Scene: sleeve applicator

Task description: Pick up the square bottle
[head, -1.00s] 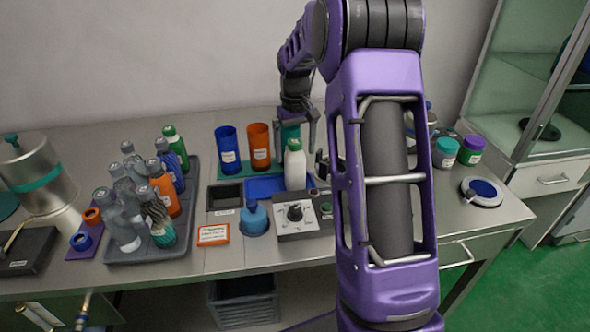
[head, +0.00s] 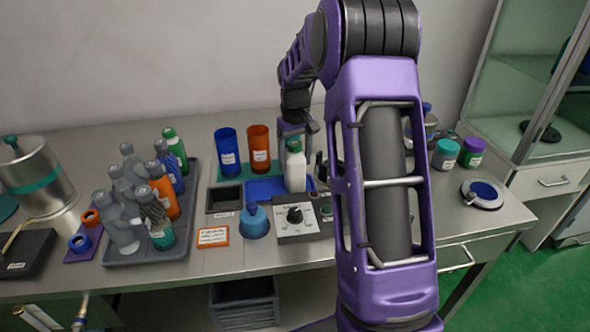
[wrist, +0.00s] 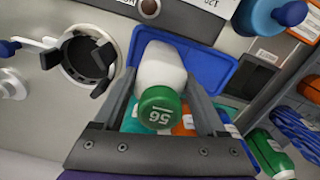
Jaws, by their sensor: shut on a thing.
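The square bottle (head: 295,177) is white with a green cap and stands upright at the blue tray (head: 262,187) in the middle of the bench. In the wrist view the bottle (wrist: 160,66) sits between the two fingers, its green cap marked "56" facing the camera. My gripper (head: 297,143) comes from above and behind and is shut on the bottle around its upper part. The bottle's base seems still down at the tray; I see no clear gap under it. My arm hides part of the bench to the right.
A control box with a knob (head: 296,216) stands just in front of the bottle. A blue cup (head: 227,150) and an orange cup (head: 259,148) stand behind left. A grey tray (head: 150,249) of several bottles is at left. Lidded jars (head: 446,153) stand at right.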

